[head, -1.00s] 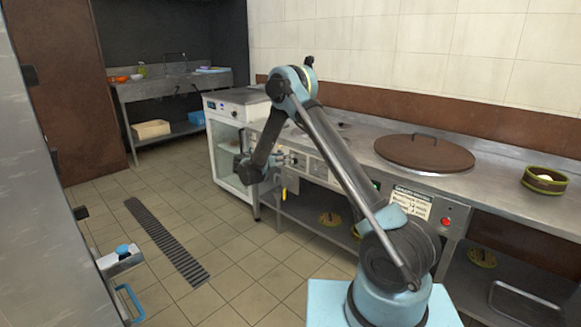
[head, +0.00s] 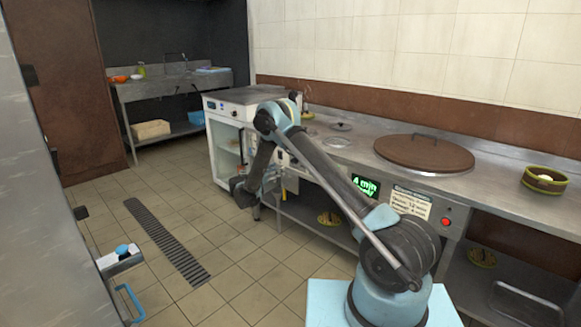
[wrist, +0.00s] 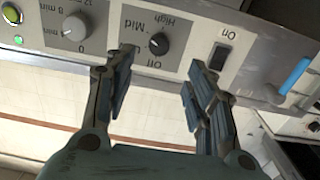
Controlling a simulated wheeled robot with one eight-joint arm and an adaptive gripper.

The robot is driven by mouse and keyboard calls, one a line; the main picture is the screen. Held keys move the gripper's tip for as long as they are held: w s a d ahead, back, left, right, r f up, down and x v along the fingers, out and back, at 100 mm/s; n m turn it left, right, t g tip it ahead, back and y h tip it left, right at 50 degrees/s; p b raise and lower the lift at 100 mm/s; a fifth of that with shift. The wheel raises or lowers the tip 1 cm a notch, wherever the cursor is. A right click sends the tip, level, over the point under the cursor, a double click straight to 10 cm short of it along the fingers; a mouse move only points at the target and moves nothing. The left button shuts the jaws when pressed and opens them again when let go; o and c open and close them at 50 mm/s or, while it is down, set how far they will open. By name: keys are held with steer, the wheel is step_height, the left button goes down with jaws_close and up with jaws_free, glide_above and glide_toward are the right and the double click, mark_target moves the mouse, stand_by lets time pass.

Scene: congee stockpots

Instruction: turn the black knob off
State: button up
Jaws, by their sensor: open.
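The black knob (wrist: 158,44) is on the light control panel in the wrist view, which shows the panel upside down. Off, Mid and High are printed around it. A small pale mark on it seems to face Mid, but it is too small to be sure. My gripper (wrist: 159,70) is open and empty, its two fingers spread on either side of the knob's position. The knob shows beyond the gap between the fingertips, nearer the left finger; I cannot tell whether anything touches. In the head view my arm hides the knob.
A grey timer knob (wrist: 75,27) and a black On rocker switch (wrist: 218,57) flank the black knob. A blue handle (wrist: 295,75) is at the right.

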steer(key=x, duration=1.1)
steer(key=shift+w, duration=0.15)
steer(key=shift+d, duration=0.15)
steer(key=c, duration=1.1)
steer(key=shift+o, duration=0.2)
